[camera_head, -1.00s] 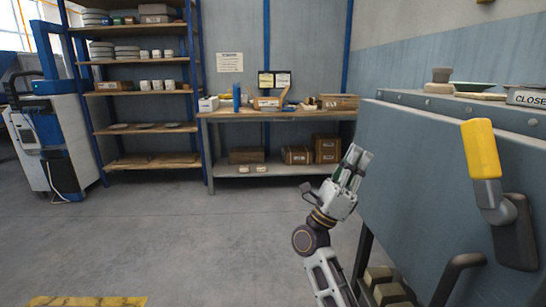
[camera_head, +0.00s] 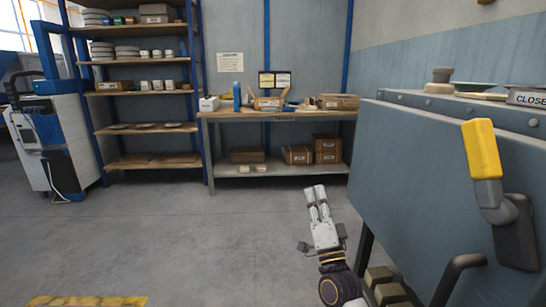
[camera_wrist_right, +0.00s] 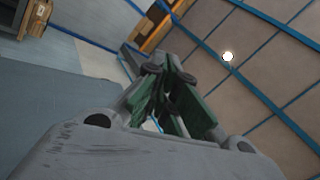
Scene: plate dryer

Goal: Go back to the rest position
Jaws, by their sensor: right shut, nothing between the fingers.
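My right gripper (camera_head: 316,196) stands upright in the head view, left of the plate dryer and below the level of the workbench top. Its fingers are together and nothing is between them. In the right wrist view the gripper (camera_wrist_right: 165,85) points upward past the wall to the ceiling, with empty jaws. The plate dryer (camera_head: 420,170) is the large grey-blue box at the right, with a yellow-handled lever (camera_head: 482,150) on its front. The gripper is apart from the dryer and the lever. My left gripper is not in view.
A workbench (camera_head: 285,115) with boxes stands against the back wall. A shelf rack (camera_head: 145,93) with plates is at the back left, beside a white and blue machine (camera_head: 50,150). A "CLOSE" sign (camera_head: 527,98) lies on the dryer top. The floor (camera_head: 190,240) between is clear.

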